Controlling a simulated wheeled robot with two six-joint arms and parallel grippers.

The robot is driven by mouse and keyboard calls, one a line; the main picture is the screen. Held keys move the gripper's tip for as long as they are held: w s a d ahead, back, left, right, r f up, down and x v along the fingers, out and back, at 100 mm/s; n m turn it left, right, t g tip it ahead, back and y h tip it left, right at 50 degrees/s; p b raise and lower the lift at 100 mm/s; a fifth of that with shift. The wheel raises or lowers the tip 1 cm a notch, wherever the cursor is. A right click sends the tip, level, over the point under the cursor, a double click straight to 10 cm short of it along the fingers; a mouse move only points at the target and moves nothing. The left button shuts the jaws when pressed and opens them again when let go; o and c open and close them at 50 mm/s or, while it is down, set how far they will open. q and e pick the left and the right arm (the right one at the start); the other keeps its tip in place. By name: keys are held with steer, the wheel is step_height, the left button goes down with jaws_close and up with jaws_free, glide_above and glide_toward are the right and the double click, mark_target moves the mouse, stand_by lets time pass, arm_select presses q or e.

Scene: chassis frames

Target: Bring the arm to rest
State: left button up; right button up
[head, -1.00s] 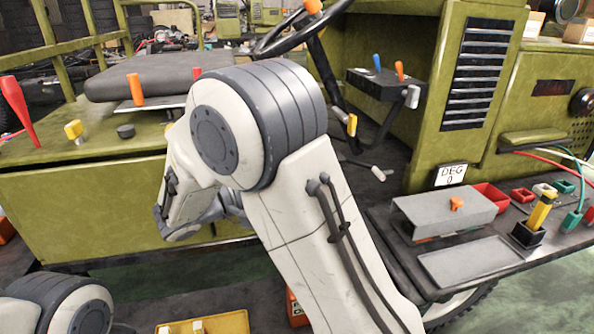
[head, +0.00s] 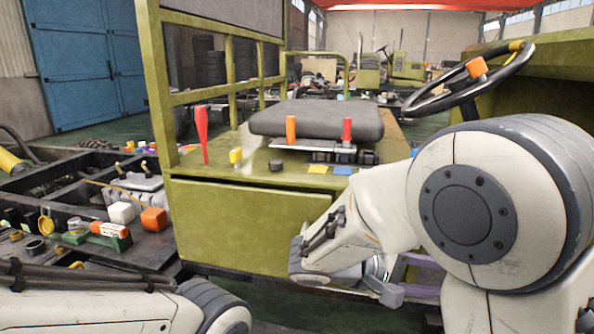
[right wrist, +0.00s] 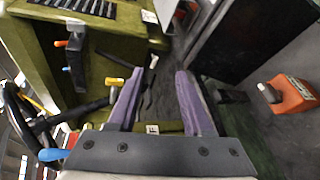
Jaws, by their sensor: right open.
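My right arm comes in from the right in the head view, its elbow large in front of the green vehicle. My right gripper (head: 420,276) shows in part behind the forearm, with its purple fingers low beside the seat base. In the right wrist view the gripper (right wrist: 161,75) has its two purple fingers apart, with nothing between them. A dark floor strip and green panels lie beyond the fingertips. A link of my left arm crosses the lower left of the head view; my left gripper is out of the picture.
The green seat base (head: 250,222) stands close behind my right forearm. The steering wheel (head: 470,78) is above my elbow. A dark chassis with loose parts, including a white cube (head: 121,213), is at left. An orange container (right wrist: 292,95) is right of the fingers.

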steer(key=s+a+f+n+y, duration=0.2)
steer(key=s+a+f+y, duration=0.3)
steer(key=s+a+y, duration=0.4)
steer(key=s+a+f+n+y, duration=0.3)
steer(key=s+a+f+y, duration=0.4)
steer(key=a, duration=0.5)
step_height(320, 180, up, 18)
steer(key=p, duration=1.5)
steer(key=shift+s+f+g, duration=0.15)
steer(key=shift+s+g, duration=0.25)
steer(key=shift+d, duration=0.1)
